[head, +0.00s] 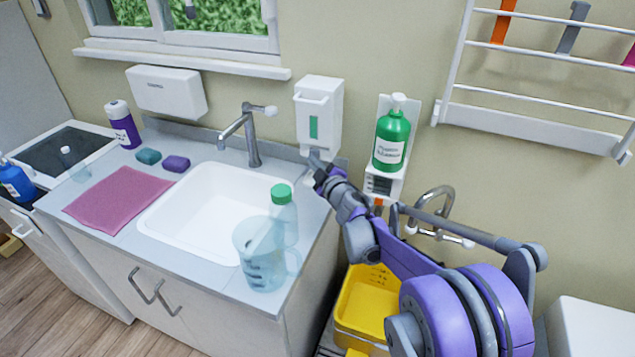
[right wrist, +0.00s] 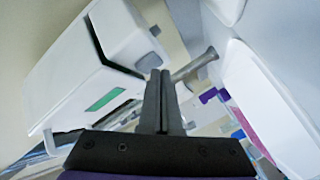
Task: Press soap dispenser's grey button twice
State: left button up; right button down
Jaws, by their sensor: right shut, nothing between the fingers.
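The soap dispenser (head: 318,115) is a white wall box with a green window, mounted right of the tap. In the right wrist view, the dispenser (right wrist: 105,62) fills the upper left, and a small grey part (right wrist: 155,31), which looks like its button, shows at one end. My right gripper (head: 317,164) is just below the dispenser in the head view, its fingertips partly hidden. In the wrist view its two black fingers (right wrist: 160,85) are together with nothing between them. I cannot tell whether they touch the button. My left gripper is not in view.
A white sink (head: 200,215) with a grey tap (head: 250,135) lies left of my gripper. A clear jug (head: 262,262) and a green-capped bottle (head: 283,215) stand on the counter's right edge. A green pump bottle (head: 391,138) hangs on the wall right of the dispenser.

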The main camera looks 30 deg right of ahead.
jog(key=shift+w+d, duration=0.15)
jog(key=shift+d, duration=0.05)
dwell(0.5)
jog(key=shift+s+a, duration=0.3)
jog(key=shift+a, duration=0.15)
jog(key=s+a, duration=0.4)
jog(key=shift+a, duration=0.15)
dwell(0.5)
dwell(0.6)
